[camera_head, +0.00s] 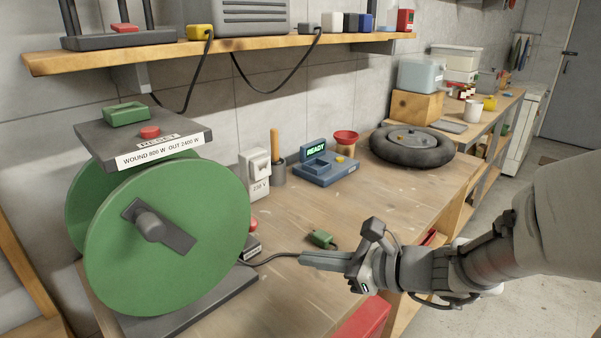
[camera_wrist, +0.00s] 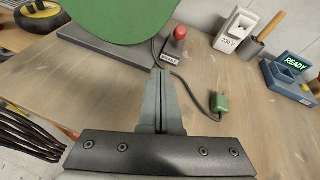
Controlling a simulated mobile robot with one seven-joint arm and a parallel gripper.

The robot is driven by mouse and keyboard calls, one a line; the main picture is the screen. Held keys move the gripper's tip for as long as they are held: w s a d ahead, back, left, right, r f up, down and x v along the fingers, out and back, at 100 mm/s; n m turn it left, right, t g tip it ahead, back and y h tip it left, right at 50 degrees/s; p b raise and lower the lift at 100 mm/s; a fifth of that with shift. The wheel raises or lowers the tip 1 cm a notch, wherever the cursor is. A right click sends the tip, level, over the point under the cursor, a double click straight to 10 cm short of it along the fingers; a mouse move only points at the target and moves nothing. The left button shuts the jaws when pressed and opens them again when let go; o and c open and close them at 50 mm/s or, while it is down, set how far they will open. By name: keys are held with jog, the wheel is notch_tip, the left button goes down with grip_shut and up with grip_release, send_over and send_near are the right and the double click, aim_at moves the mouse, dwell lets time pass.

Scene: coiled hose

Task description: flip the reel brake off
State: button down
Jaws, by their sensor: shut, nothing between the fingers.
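The green reel (camera_head: 165,235) stands upright on a dark base at the left of the bench. Beside its foot is the reel brake, a red-knobbed lever (camera_wrist: 180,33) on a small dark block with a white label (camera_wrist: 170,57); the label is too small to read surely. In the head view the red knob (camera_head: 253,224) is partly hidden behind the reel's rim. My gripper (camera_head: 303,258) is shut and empty, right of the brake block. In the wrist view its fingertips (camera_wrist: 160,72) point toward the brake block, and I see no clear contact with it.
A black cable runs from the reel to a green plug (camera_head: 321,239) near my gripper. Behind stand a white 230 V socket (camera_head: 256,172), a blue READY device (camera_head: 327,164) and a black tyre (camera_head: 411,148). A labelled platform (camera_head: 143,137) with a red button sits above the reel.

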jog(key=shift+w+d+f+m+t, duration=0.35)
jog(key=shift+w+m, duration=0.1)
jog(key=shift+m, duration=0.1)
jog(key=shift+w+d+f+m+t, duration=0.3)
jog(key=shift+w+m, duration=0.15)
jog(key=shift+m, duration=0.1)
jog(key=b+x, duration=0.3)
jog(key=x, duration=0.6)
jog(key=shift+w+a+f, duration=0.1)
jog(key=shift+a+f, duration=0.15)
jog(key=shift+a, duration=0.05)
jog(key=shift+w+a+r, duration=0.3)
jog(key=shift+w+a, duration=0.05)
jog(key=shift+a, duration=0.15)
jog(key=shift+w+a+r, duration=0.3)
jog(key=shift+w+a, duration=0.05)
jog(key=shift+a, duration=0.15)
jog(key=shift+w+a+r, duration=0.3)
jog(key=shift+w+a, duration=0.05)
jog(key=shift+a, duration=0.25)
jog(key=shift+w+r+p, duration=0.1)
jog(key=shift+r+p, duration=0.1)
jog(key=shift+p, duration=0.25)
